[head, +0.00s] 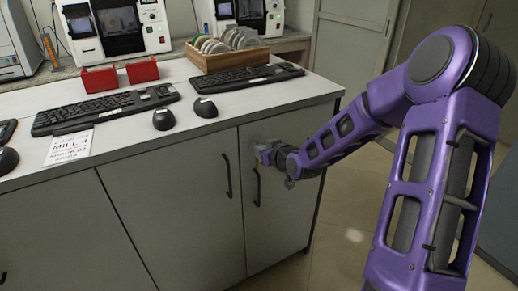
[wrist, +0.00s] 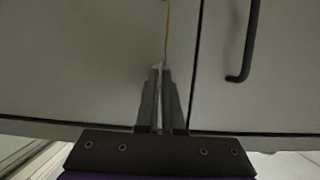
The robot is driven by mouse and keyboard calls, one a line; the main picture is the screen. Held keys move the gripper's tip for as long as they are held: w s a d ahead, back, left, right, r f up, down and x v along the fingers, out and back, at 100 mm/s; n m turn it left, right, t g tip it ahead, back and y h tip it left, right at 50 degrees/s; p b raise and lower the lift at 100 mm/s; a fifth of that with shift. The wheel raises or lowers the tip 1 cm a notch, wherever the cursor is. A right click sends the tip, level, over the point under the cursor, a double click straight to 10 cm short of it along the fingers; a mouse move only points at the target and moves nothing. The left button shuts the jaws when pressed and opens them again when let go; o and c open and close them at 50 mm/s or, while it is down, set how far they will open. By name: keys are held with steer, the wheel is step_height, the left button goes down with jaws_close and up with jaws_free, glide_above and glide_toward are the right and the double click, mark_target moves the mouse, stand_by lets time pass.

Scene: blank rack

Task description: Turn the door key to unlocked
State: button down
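My gripper (head: 264,154) is at the upper left corner of the right cabinet door (head: 285,200) in the head view, close to the door face. In the wrist view my gripper (wrist: 159,80) has its two dark fingers close together, pointing at the door. A thin pale piece (wrist: 158,68), seen edge-on between the fingers, appears to be the door key. The fingers seem shut on it. The lock and how far the key is turned are hidden by the fingers. A thin yellowish strip (wrist: 167,30) shows just beyond the fingertips; I cannot tell what it is.
In the head view, the right door's handle (head: 256,187) hangs just below my gripper. The white counter (head: 240,108) above holds keyboards, mice and a wooden rack (head: 227,58). The floor at right is open.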

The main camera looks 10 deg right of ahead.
steer(key=shift+r+p, duration=0.1)
steer(key=shift+p, duration=0.25)
steer(key=m+y+p, duration=0.1)
steer(key=m+y, duration=0.1)
steer(key=m, duration=0.2)
steer(key=f+m+y+p, duration=0.1)
steer(key=m+y, duration=0.2)
steer(key=m, duration=0.2)
steer(key=d+m+y+p, duration=0.1)
steer(key=m+y+p, duration=0.1)
steer(key=m, duration=0.2)
steer(key=shift+w+d+f+t+y, duration=0.1)
steer(key=shift+w+f+t+y, duration=0.1)
steer(key=shift+f+t+y, duration=0.15)
stand_by(0.6)
steer(key=shift+r+m, duration=0.1)
steer(key=shift+m, duration=0.3)
steer(key=c, duration=1.1)
jaws_free()
steer(key=shift+o, duration=0.2)
